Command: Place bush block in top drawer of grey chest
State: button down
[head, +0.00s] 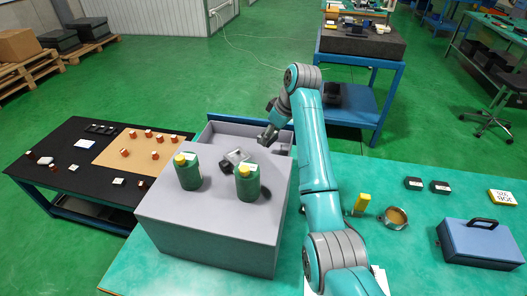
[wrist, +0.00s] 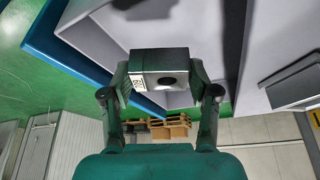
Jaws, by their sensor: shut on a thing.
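The bush block (wrist: 165,72) is a dark grey block with a round hole and a small white label. My gripper (wrist: 160,80) is shut on it, with one finger on each side. In the head view my gripper (head: 268,137) is over the far side of the grey chest (head: 213,235), at the open top drawer (head: 222,128). The drawer is pulled out away from me, and its pale walls show around the block in the wrist view. The chest and my arm hide part of the drawer inside. I cannot tell the block's exact height above the drawer floor.
Two green bottles with yellow caps (head: 187,172) (head: 247,183) stand on the chest top, with a small dark object (head: 226,167) between them. A black table (head: 60,150) with copper pieces is at the left. A blue box (head: 481,242) sits on the green bench at the right.

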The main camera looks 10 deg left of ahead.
jog(key=shift+f, duration=3.3)
jog(key=shift+f, duration=0.1)
jog(key=shift+c, duration=1.4)
grip_release()
jog(key=shift+f, duration=0.1)
jog(key=v, duration=1.2)
jog(key=shift+s, duration=0.1)
